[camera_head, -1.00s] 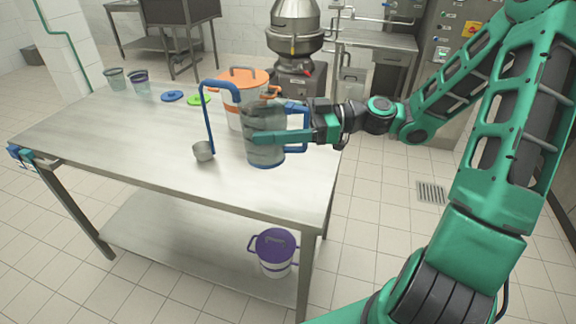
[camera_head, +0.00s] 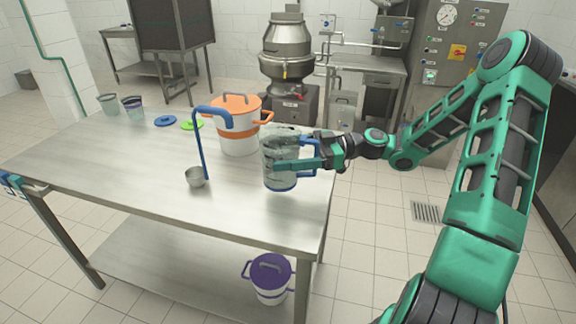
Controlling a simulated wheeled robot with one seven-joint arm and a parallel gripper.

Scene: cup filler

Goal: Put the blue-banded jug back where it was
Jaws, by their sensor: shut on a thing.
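The blue-banded jug (camera_head: 281,180) is clear, with a blue band at its base and a blue handle on its right side. It is upright near the right end of the steel table (camera_head: 110,165). My gripper (camera_head: 284,165) reaches in from the right and is shut on the jug, its fingers across the jug's body. The gripper partly hides the jug and its handle. I cannot tell whether the jug's base touches the table top.
A white pot with an orange lid (camera_head: 236,104) stands just behind and left of the jug. A ladle with a blue handle (camera_head: 200,140) is to the left. Lids and two small cups (camera_head: 132,106) are at the far left. The table's left front is clear.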

